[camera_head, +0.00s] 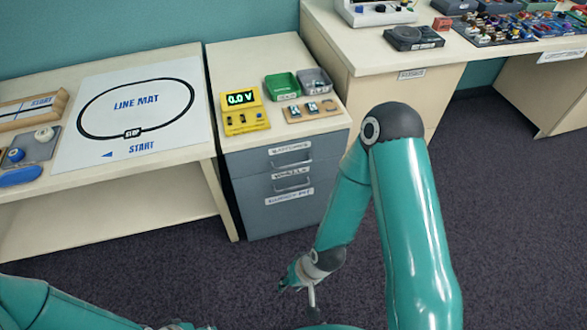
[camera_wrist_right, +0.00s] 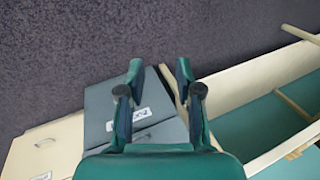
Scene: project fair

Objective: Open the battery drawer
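The grey drawer cabinet (camera_head: 255,205) stands under the beige top between two tables. Its front has stacked drawers with white labels and bar handles, and all look shut. The top label (camera_head: 290,147) seems to read batteries, but the letters are small; the middle one seems to read wheels. My right gripper (camera_head: 287,284) is low in front of the cabinet, above the carpet and apart from the handles. The right wrist view shows its two fingers (camera_wrist_right: 159,69) spread with nothing between them, and the grey cabinet (camera_wrist_right: 98,105) beyond. My left arm shows at lower left; its gripper is out of frame.
On the cabinet top are a yellow meter (camera_head: 243,110), a green bin (camera_head: 283,87), a grey bin (camera_head: 314,81) and a small wooden board (camera_head: 312,111). A line mat (camera_head: 130,112) lies on the left table. Dark carpet (camera_head: 490,220) is clear at right.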

